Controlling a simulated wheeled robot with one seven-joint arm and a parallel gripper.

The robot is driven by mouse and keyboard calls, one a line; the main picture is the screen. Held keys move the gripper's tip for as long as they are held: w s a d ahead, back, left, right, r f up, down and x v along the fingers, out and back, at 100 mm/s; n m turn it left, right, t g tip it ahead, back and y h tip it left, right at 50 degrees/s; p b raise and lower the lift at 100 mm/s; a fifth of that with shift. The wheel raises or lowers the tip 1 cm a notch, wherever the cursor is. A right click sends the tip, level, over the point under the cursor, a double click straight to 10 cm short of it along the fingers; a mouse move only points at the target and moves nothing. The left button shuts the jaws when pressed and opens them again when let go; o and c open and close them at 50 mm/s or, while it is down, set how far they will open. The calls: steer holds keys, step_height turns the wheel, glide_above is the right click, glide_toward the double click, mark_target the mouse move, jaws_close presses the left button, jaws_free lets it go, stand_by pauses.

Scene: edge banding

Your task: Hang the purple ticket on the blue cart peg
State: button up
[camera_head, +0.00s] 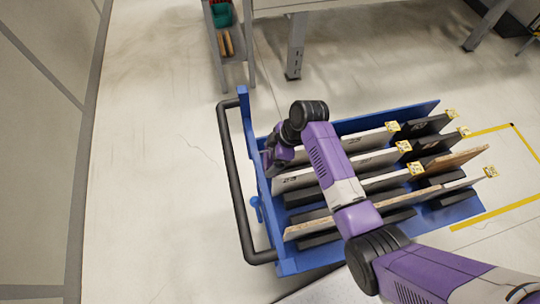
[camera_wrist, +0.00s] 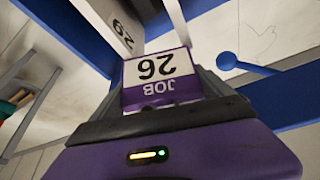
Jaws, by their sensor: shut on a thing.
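The purple ticket (camera_wrist: 160,78) has a white face reading "JOB 26", upside down in the wrist view. My gripper (camera_wrist: 165,85) is shut on it, with a dark finger on each side. The blue peg (camera_wrist: 228,61), with a round end, juts from a blue cart bar to the right of the ticket; the ticket is apart from it in this view. In the head view my gripper (camera_head: 272,160) is at the left end of the blue cart (camera_head: 290,266), above a blue peg (camera_head: 255,203). The ticket cannot be made out there.
Several upright boards (camera_head: 330,219) with yellow-marked tags stand in dark slots on the cart. A black handle (camera_head: 232,190) loops around its left end. A numbered white panel (camera_wrist: 118,25) is close to the ticket. The floor to the left is clear.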

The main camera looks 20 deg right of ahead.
steer(key=o, duration=1.1)
steer(key=shift+c, duration=0.2)
steer(key=v, duration=0.7)
steer(key=shift+d+r+b, duration=0.15)
steer(key=shift+r+b, duration=0.15)
steer(key=shift+r, duration=0.05)
steer(key=shift+s, duration=0.1)
